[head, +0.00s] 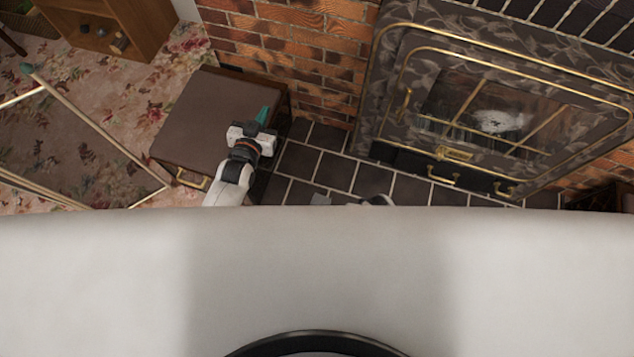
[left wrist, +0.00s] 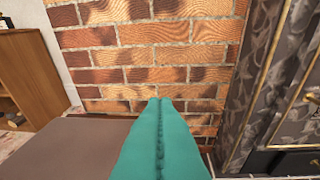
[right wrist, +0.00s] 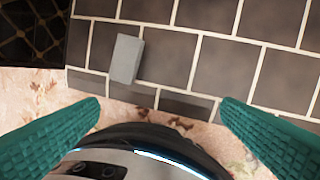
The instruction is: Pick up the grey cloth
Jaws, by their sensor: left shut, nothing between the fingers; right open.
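The grey cloth (right wrist: 126,58) looks like a small flat grey block and lies on the dark hearth tiles in the right wrist view. A grey patch (head: 320,199) at the edge of my white body in the head view appears to be the same cloth. My right gripper (right wrist: 162,102) is open, with its green fingers wide apart and nothing between them. The cloth lies beyond its fingers, nearer the left one, and is not touched. My left gripper (head: 263,115) is shut and empty above the brown box; its closed green fingers (left wrist: 158,120) fill the middle of the left wrist view.
The brown box (head: 190,115) with brass handles stands by the brick wall (head: 290,50). A brass-trimmed fireplace (head: 400,125) is at the right. Dark tiles (head: 330,170) between them are clear. A wooden cabinet (head: 140,25) and a gold-framed panel (head: 70,145) are at the left.

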